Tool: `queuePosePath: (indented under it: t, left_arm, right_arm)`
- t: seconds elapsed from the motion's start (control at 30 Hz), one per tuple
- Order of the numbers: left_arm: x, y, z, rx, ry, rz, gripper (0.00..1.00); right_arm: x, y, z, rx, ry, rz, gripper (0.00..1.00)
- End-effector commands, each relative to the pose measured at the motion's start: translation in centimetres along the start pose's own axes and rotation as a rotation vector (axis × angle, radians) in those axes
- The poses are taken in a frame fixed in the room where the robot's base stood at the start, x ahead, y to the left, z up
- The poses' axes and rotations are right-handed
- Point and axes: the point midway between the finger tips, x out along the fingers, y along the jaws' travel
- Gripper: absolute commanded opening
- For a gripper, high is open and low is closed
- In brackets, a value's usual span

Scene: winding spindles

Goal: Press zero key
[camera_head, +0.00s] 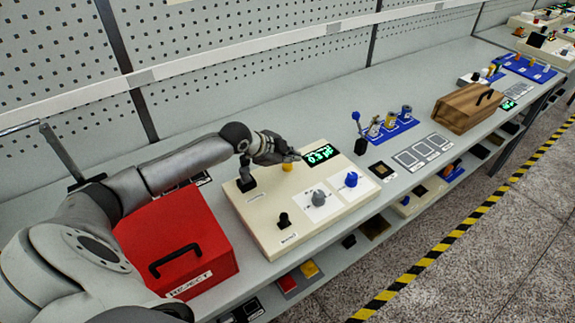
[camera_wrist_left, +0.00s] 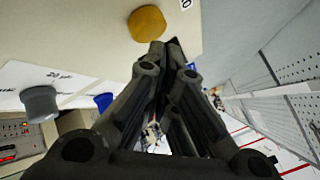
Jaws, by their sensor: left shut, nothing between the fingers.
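The cream control panel (camera_head: 262,222) lies on the bench. Its orange-yellow button (camera_head: 287,167) sits near the far edge, and it shows close up in the left wrist view (camera_wrist_left: 147,23) beside part of a printed label. I take it as the zero key, but the label is mostly cut off. My left gripper (camera_head: 297,156) is shut and empty, just above and beside the button, close to the lit green display (camera_head: 321,154). In the left wrist view the fingertips (camera_wrist_left: 168,50) appear just below the button; I cannot tell whether they touch it. My right gripper is out of view.
The panel also carries a grey knob (camera_head: 319,198), a blue knob (camera_head: 351,179), a black switch (camera_head: 284,220) and a black knob (camera_head: 246,181). A red reject box (camera_head: 200,240) stands left of the panel. A blue rack (camera_head: 389,131) and a wooden box (camera_head: 468,106) stand to the right.

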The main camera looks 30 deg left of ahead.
Motion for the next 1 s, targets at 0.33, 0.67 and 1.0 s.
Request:
queuePosePath:
  t: [0.33,0.67,1.0]
  left_arm:
    - [0.5,0.8,0.5,-0.005,-0.006,0.013,0.0]
    - [0.9,1.3,0.8,-0.008,-0.009,0.019,0.0]
    - [1.2,1.6,1.1,-0.011,-0.01,0.021,0.0]
  right_arm:
    - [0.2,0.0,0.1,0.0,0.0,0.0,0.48]
    - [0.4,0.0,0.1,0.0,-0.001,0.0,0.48]
    - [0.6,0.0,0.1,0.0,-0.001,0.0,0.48]
